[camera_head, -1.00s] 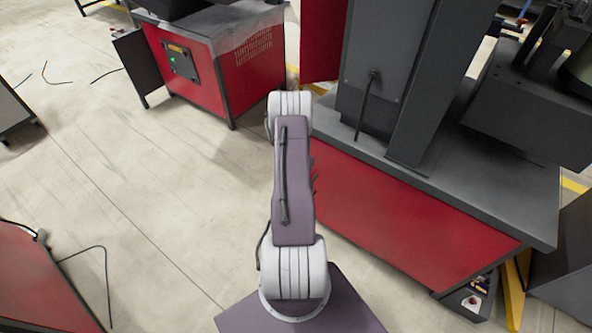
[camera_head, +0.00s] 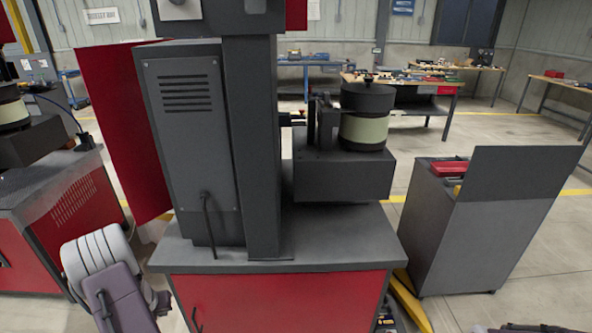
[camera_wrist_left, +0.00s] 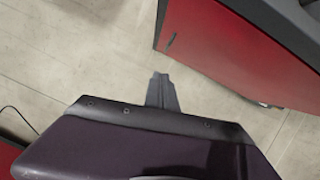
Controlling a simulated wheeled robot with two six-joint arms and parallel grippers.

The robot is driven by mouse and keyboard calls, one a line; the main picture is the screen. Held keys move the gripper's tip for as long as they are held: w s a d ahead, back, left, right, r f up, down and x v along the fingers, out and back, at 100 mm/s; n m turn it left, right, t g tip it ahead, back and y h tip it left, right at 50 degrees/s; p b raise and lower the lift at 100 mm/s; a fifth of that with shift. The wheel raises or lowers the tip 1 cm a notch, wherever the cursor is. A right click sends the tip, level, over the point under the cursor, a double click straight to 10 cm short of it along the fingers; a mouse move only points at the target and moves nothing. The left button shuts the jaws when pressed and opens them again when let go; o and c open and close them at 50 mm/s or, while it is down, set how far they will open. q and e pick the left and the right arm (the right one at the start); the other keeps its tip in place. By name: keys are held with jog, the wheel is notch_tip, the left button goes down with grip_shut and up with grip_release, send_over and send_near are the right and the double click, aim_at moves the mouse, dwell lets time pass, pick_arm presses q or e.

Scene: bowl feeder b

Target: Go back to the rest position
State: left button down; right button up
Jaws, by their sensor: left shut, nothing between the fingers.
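My left gripper (camera_wrist_left: 160,77) shows in the left wrist view with its fingers together and nothing between them. It points over bare pale floor, beside the red cabinet of a machine. In the head view my left arm comes in at the lower left, its white joint and purple link in front of the machine's left side. The gripper end is mostly hidden there behind the link. My right gripper is not in view.
A bowl feeder (camera_head: 364,117) sits on the grey-topped red machine cabinet (camera_head: 275,302) ahead. A grey cart (camera_head: 455,237) stands to the right. Another red machine (camera_head: 75,205) is at the left. Workbenches (camera_head: 408,108) stand behind.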

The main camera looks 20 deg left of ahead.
pick_arm(q)
jog(key=w+d+r+m+t, duration=0.1)
jog(key=w+d+r+m, duration=0.3)
jog(key=w, duration=0.6)
jog(key=w+d+r+n+t, duration=0.1)
jog(key=w+d+r+n, duration=0.1)
jog(key=w+d+r, duration=0.6)
jog(key=w+d+r+n+t, duration=0.15)
jog(key=d+r, duration=0.35)
jog(key=d, duration=0.7)
jog(key=s+d+n+g+h+p, duration=0.1)
jog(key=s+d+n+g, duration=0.1)
jog(key=s+d+n, duration=1.2)
jog(key=s+f+n+g+h, duration=0.1)
jog(key=s+f+n+g, duration=0.2)
jog(key=s+n, duration=0.5)
jog(key=n+g, duration=0.1)
jog(key=n, duration=0.7)
jog(key=shift+d+h, duration=0.2)
jog(key=shift+h, duration=0.1)
